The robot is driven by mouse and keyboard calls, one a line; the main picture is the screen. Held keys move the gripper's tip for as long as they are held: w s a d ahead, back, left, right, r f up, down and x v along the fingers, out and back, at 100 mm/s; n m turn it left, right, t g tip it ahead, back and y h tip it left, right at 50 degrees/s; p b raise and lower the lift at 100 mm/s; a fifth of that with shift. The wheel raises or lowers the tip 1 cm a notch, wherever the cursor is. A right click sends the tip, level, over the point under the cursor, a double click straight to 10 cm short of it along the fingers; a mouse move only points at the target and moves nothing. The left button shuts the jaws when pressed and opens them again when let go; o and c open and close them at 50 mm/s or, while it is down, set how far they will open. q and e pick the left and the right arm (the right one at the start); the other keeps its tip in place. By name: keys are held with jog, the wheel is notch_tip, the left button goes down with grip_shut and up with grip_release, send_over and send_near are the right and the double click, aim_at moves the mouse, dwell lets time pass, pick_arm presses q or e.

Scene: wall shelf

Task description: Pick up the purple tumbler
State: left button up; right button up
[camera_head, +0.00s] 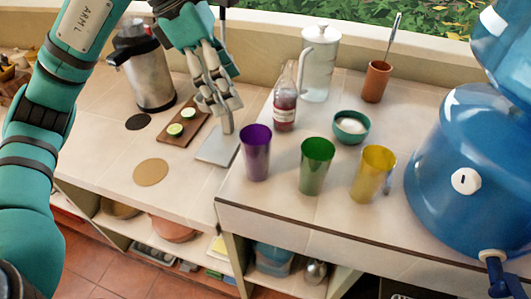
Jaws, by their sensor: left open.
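The purple tumbler (255,155) stands upright near the left front corner of the raised counter on the right. My left gripper (222,100) is open and empty, with its fingers pointing down. In the picture it is above and to the left of the tumbler, apart from it. It overlaps the upright of a metal stand. My right gripper does not show.
A green tumbler (316,167) and a yellow tumbler (372,174) stand right of the purple one. A bottle (285,105) is close behind it. A teal bowl (350,128), a glass pitcher (319,65) and a large blue water dispenser (465,160) also stand there. A metal stand base (215,150) is at left.

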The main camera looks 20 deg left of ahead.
aim_at(254, 131)
pick_arm(q)
jog(key=p+x, duration=0.1)
jog(key=x, duration=0.2)
jog(key=p+x, duration=0.1)
jog(key=x, duration=0.7)
jog(key=shift+a+f+p, duration=0.25)
jog(key=shift+a+p, duration=0.05)
jog(key=shift+p, duration=0.1)
jog(key=p+x, duration=0.1)
jog(key=x, duration=0.1)
jog(key=p+x, duration=0.1)
jog(key=x, duration=0.1)
jog(key=shift+s+f, duration=0.2)
jog(key=shift+f, duration=0.15)
jog(key=shift+w+d+f+p, duration=0.15)
jog(key=shift+f+p, duration=0.15)
jog(key=shift+f, duration=0.3)
jog(key=c, duration=1.3)
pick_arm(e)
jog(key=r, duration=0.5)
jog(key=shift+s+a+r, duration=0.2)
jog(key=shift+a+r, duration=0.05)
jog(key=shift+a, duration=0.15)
